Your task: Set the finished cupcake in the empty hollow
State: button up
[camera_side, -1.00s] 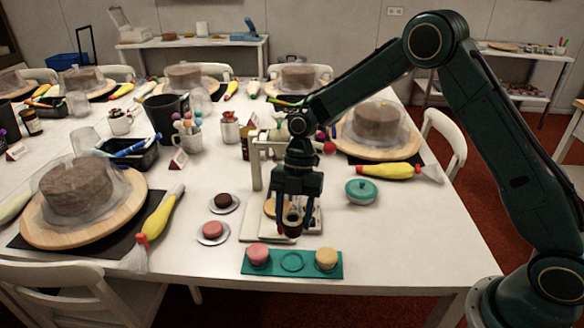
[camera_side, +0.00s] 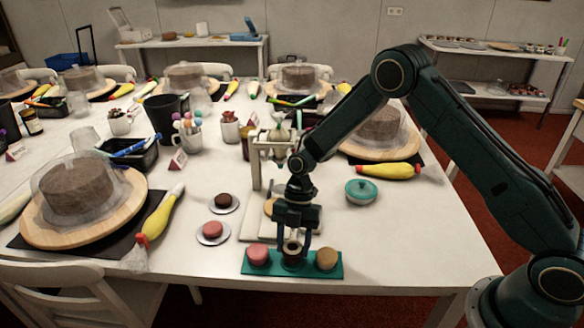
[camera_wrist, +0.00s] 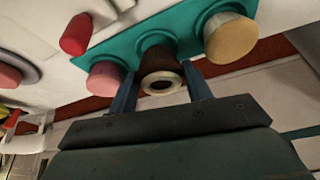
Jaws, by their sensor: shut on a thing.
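The teal tray (camera_side: 328,271) lies near the table's front edge. A pink cupcake (camera_side: 257,253) sits in its left hollow and a yellow-tan one (camera_side: 327,258) in its right hollow. My gripper (camera_side: 293,256) points down at the middle hollow, shut on a dark brown cupcake (camera_side: 291,247). In the wrist view the held cupcake (camera_wrist: 160,62) has a white ring with a dark centre on top. It stands upright between my fingers, between the pink (camera_wrist: 106,78) and yellow (camera_wrist: 230,38) cupcakes. It hides the middle hollow, so I cannot tell whether its base touches the bottom.
Behind my gripper stands a pale press-like stand (camera_side: 257,165). Two small saucers to the left hold a pink cake (camera_side: 212,229) and a dark one (camera_side: 223,200). A yellow piping bag (camera_side: 160,215) lies farther left.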

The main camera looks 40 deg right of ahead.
jog(key=shift+f, duration=0.65)
jog(key=shift+f, duration=0.15)
jog(key=o, duration=1)
jog(key=shift+v, duration=6.15)
jog(key=shift+s+a, duration=0.1)
